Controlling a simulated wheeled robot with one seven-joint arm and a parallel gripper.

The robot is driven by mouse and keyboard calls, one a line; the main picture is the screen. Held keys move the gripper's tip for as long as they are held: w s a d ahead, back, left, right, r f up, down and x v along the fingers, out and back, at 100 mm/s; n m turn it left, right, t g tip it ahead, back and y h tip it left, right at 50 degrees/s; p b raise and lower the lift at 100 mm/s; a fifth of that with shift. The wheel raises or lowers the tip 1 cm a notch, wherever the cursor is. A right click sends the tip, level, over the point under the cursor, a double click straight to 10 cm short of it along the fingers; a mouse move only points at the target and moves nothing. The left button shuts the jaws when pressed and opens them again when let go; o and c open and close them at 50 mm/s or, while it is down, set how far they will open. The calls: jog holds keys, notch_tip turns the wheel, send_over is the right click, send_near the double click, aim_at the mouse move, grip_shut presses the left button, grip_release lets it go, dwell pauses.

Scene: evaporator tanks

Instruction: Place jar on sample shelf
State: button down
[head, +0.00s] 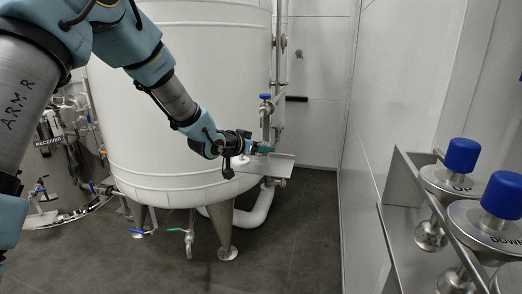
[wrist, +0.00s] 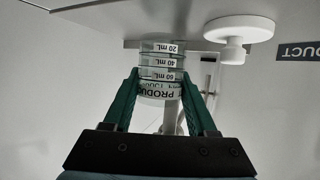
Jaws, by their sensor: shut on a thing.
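In the head view my gripper (head: 262,148) is just above the flat metal shelf (head: 280,160) at the right side of the white tank. The jar is too small there to make out clearly. I cannot tell whether the jar touches the shelf.
A white round knob-like piece (wrist: 238,32) is close beside the jar. A PRODUCT sign (wrist: 299,51) is at the right. A blue-handled valve (head: 265,97) and vertical pipes rise behind the shelf. The white tank (head: 185,90) is close to my arm.

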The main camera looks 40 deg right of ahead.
jog(key=shift+f, duration=0.45)
jog(key=shift+f, duration=0.2)
jog(key=shift+c, duration=1)
grip_release()
jog(key=shift+a+r, duration=0.2)
jog(key=shift+r, duration=0.1)
jog(key=v, duration=1.1)
jog(key=shift+a, duration=0.25)
jog(key=shift+a, duration=0.1)
